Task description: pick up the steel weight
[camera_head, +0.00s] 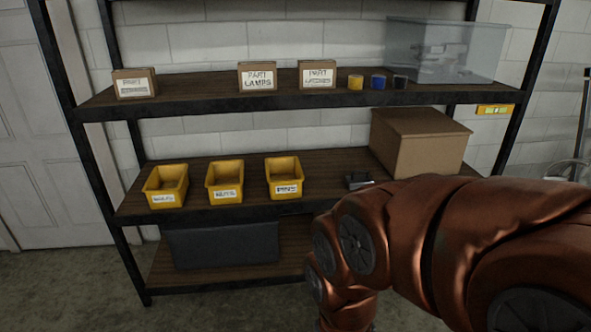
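I cannot clearly make out a steel weight. A small dark object with a pale grey edge (358,181) lies on the middle shelf, left of the cardboard box. It is too small and dark to tell whether it is the weight. My copper-coloured arm comes in from the right, bends in front of the shelf and runs down out of the bottom edge. Its bend is just below and in front of the dark object. My gripper is not in view, so its state and contents do not show.
The middle shelf (330,198) holds yellow bins (226,181) and a large cardboard box (420,145). The top shelf carries small labelled boxes (257,77), coloured rolls (378,82) and a clear bin (445,52). A dark grey container (222,246) sits below. Dark uprights (95,150) frame the rack.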

